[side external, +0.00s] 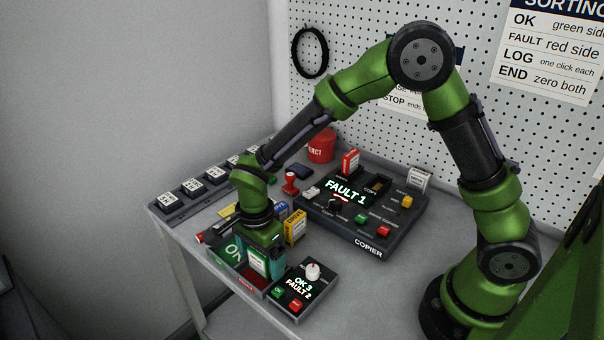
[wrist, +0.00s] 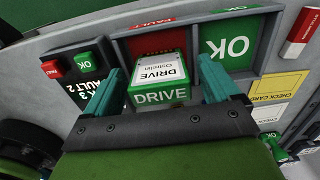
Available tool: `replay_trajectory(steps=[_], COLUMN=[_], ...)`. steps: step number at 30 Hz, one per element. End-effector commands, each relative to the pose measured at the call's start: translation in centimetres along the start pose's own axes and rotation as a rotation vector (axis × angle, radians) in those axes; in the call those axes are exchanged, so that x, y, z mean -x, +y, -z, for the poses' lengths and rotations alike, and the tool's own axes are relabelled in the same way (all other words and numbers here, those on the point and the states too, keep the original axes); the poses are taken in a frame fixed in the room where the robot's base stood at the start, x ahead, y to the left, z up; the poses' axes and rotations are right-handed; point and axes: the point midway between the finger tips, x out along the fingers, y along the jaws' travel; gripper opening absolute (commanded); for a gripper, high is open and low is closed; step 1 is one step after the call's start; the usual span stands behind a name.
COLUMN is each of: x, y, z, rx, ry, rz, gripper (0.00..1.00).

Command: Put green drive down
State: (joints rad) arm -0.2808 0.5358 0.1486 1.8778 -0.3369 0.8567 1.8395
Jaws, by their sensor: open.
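The green drive (wrist: 160,80) has a white label reading DRIVE and lies between my teal fingers in the wrist view. It also shows in the side view (side external: 259,262). My gripper (wrist: 158,70) is open around it, with a finger on each side. The drive is at the red FAULT compartment (wrist: 152,45) of the sorting tray, next to the green OK compartment (wrist: 229,42). Whether its underside rests fully on the tray floor is hidden.
A counter box (side external: 301,287) reading OK 3, FAULT 2 adjoins the tray. The copier (side external: 370,218) reading FAULT 1 stands behind. A yellow-orange drive (side external: 295,228) stands close to my gripper.

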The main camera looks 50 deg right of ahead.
Motion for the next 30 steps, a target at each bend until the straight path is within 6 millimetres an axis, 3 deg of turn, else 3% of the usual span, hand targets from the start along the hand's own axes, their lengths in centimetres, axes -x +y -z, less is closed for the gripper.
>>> replay_trajectory(steps=[5, 18, 24, 30], x=[1.1, 9.9, 12.1, 15.2], y=[-0.1, -0.1, 0.0, 1.3], z=[0.0, -0.1, 0.0, 2.2], rx=[0.0, 0.0, 0.002, 0.141], ry=[0.0, -0.002, -0.001, -0.033], rz=[0.005, 0.005, 0.003, 0.073], gripper=[0.89, 0.89, 0.89, 0.89])
